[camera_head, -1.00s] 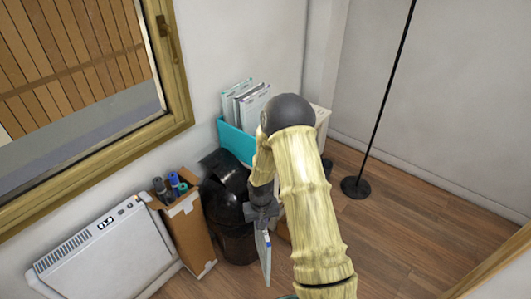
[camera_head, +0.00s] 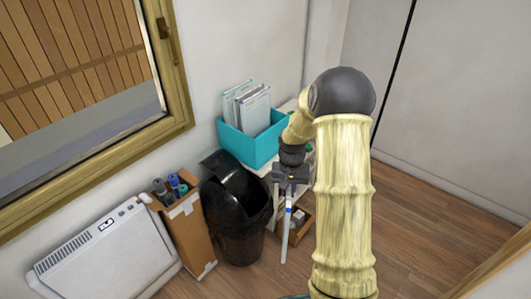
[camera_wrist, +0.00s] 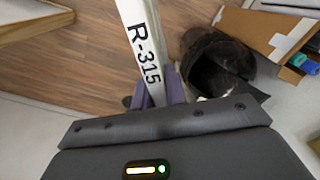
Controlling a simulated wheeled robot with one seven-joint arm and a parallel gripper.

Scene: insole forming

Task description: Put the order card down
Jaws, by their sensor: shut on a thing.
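My gripper (camera_head: 290,187) is shut on the order card (camera_head: 287,234), which hangs down from it nearly edge-on in the head view. In the wrist view the card (camera_wrist: 137,22) is a white strip marked "R-315" between the purple fingers (camera_wrist: 158,93). The gripper is in the air, in front of a white stand (camera_head: 264,169) and to the right of the black bin. Its height above the floor is hard to tell. A teal box (camera_head: 235,144) holding several upright papers (camera_head: 254,108) stands on the white stand, behind and left of the gripper.
The black bin (camera_head: 237,215) stands left of the card. A cardboard box (camera_head: 190,235) with rolls and a white heater (camera_head: 107,255) are further left. A small wooden box (camera_head: 301,226) sits low behind the card. My arm hides part of the stand. Wooden floor is open at right.

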